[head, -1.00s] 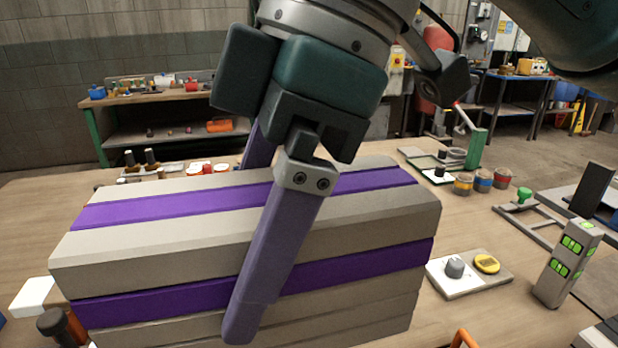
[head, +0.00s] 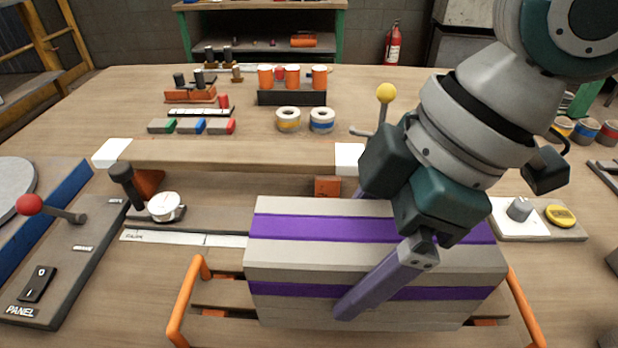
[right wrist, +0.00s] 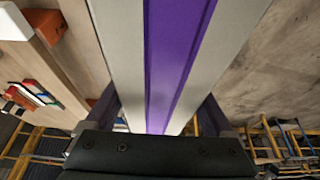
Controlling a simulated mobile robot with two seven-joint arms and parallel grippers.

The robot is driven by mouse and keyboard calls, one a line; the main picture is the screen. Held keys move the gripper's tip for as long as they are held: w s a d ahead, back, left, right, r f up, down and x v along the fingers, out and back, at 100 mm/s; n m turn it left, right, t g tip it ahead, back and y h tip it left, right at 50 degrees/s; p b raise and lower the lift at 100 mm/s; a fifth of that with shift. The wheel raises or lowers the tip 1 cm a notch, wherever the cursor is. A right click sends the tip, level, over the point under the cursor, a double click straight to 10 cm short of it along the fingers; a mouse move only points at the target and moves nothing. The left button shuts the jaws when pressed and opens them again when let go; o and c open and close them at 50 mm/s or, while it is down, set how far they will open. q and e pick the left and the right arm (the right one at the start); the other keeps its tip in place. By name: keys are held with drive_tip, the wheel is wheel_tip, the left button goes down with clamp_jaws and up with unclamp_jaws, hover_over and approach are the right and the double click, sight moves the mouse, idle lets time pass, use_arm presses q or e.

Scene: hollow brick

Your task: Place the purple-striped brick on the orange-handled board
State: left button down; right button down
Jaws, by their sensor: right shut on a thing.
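The purple-striped brick (head: 285,272) is a long grey block with purple bands, lying level in the head view. My right gripper (head: 366,258) is shut across its middle, one finger on the near face and the other mostly hidden behind it. The brick fills the right wrist view (right wrist: 175,60) between the fingers. The orange-handled board (head: 222,288) lies under the brick, with an orange handle showing at each side. The brick covers most of the board, and I cannot tell whether it touches it. My left gripper is not in view.
A panel with a red-knobbed lever (head: 72,262) lies at left. A dial gauge (head: 165,207) and a steel ruler (head: 180,238) are left of the brick. A plate with a yellow button (head: 560,216) is at right. Cups in a black rack (head: 292,95) stand farther back.

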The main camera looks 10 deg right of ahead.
drive_tip(key=shift+f+b, duration=0.5)
drive_tip(key=shift+f, duration=2.1)
drive_tip(key=shift+f, duration=0.2)
unclamp_jaws()
drive_tip(key=shift+r, duration=0.25)
drive_tip(key=p+v, duration=0.2)
drive_tip(key=v, duration=0.9)
drive_tip(key=shift+d+f, duration=0.1)
drive_tip(key=shift+d+r, duration=0.15)
drive_tip(key=shift+r, duration=0.3)
